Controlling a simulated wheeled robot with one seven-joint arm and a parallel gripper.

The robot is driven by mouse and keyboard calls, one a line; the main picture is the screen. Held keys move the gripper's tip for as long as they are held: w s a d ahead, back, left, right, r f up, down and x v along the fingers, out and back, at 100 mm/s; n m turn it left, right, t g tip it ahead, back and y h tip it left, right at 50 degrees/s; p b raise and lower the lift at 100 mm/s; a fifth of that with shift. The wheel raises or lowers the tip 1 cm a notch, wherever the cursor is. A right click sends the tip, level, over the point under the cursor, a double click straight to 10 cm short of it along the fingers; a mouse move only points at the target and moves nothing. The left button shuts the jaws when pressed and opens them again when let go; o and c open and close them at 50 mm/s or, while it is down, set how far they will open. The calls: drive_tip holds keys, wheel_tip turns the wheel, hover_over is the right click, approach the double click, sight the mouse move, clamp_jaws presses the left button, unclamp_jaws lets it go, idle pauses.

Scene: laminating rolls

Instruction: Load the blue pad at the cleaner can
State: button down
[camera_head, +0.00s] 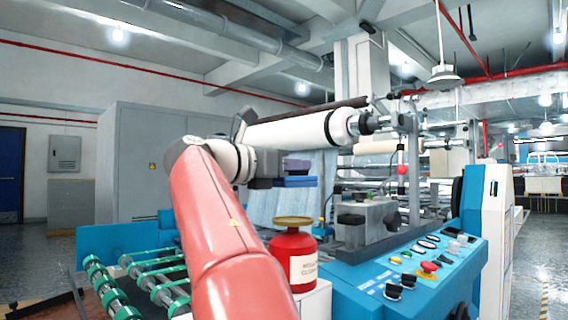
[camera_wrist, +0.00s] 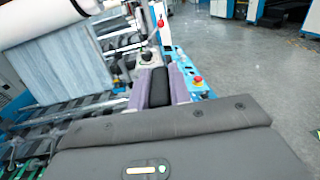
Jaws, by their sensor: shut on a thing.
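The blue pad (camera_head: 296,181) is at the end of my gripper (camera_head: 288,173), which is shut on it. In the wrist view a dark block sits between the two purplish fingers of my gripper (camera_wrist: 158,88); its blue side does not show there. The cleaner can (camera_head: 293,258) is red with a pale label and a brass-coloured dish top. It stands upright on a white stand. The pad appears above the can's top in the head view, with a clear gap; how far apart they are in depth I cannot tell. I cannot make out the can in the wrist view.
A blue control panel (camera_head: 412,277) with buttons and a red knob lies right of the can. A large white roll (camera_head: 290,133) hangs behind my gripper. Rollers with green rings (camera_head: 150,283) are at the lower left. Open floor (camera_wrist: 240,65) shows at the right.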

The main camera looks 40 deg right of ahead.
sight(293, 184)
drive_tip(key=shift+f+b, duration=0.55)
drive_tip(key=shift+f, duration=2.1)
drive_tip(key=shift+f, duration=0.6)
idle(0.6)
drive_tip(key=shift+r+p, duration=0.65)
drive_tip(key=shift+r, duration=2.95)
drive_tip(key=shift+s, duration=0.15)
